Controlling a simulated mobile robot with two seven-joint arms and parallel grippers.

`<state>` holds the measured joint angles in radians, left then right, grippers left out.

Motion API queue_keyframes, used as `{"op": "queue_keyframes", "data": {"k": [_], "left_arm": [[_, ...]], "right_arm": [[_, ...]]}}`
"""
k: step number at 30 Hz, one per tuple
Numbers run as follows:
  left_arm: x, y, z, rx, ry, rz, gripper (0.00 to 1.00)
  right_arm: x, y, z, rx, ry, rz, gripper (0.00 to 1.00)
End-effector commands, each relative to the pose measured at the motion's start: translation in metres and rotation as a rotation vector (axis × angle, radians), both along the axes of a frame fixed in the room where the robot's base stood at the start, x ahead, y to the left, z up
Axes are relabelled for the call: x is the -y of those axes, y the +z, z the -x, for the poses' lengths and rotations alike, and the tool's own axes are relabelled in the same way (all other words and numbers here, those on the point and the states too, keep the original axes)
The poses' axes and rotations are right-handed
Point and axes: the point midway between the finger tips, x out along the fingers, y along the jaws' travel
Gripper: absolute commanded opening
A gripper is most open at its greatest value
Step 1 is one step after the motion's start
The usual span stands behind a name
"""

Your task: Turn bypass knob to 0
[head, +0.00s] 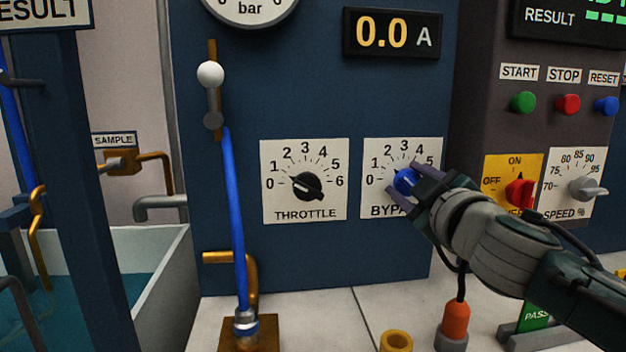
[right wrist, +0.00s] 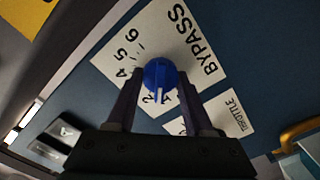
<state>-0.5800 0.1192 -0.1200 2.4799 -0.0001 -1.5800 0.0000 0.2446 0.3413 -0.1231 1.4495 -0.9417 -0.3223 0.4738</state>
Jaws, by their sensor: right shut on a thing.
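The blue bypass knob (head: 405,181) sits on a white dial plate marked BYPASS (head: 375,203), with numbers around it. My right gripper (head: 405,182) reaches in from the right and is shut on the knob. In the right wrist view the knob (right wrist: 160,75) is between the two fingers (right wrist: 162,90). There its white pointer mark points down the picture, roughly toward the 1 and 2 marks; the exact reading is hard to tell. My left gripper is not in view.
The throttle dial (head: 307,185) with a black knob is just left of the bypass plate. To the right are the red power switch (head: 520,193) and grey speed knob (head: 588,188). An orange-topped item (head: 455,318) and a brass ring (head: 396,341) stand on the bench below.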

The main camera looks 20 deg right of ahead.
Motion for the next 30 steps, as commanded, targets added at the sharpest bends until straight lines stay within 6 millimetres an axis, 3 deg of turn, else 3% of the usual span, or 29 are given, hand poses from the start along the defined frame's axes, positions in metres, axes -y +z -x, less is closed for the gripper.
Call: {"op": "queue_keyframes", "data": {"k": [18, 30], "left_arm": [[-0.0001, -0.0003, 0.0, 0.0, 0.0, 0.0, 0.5], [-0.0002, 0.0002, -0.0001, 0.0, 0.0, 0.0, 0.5]], "right_arm": [[-0.0011, -0.0023, -0.0004, -0.129, 0.0, 0.538, 0.0], [-0.001, -0.003, -0.0003, -0.173, -0.002, 0.722, 0.0]]}}
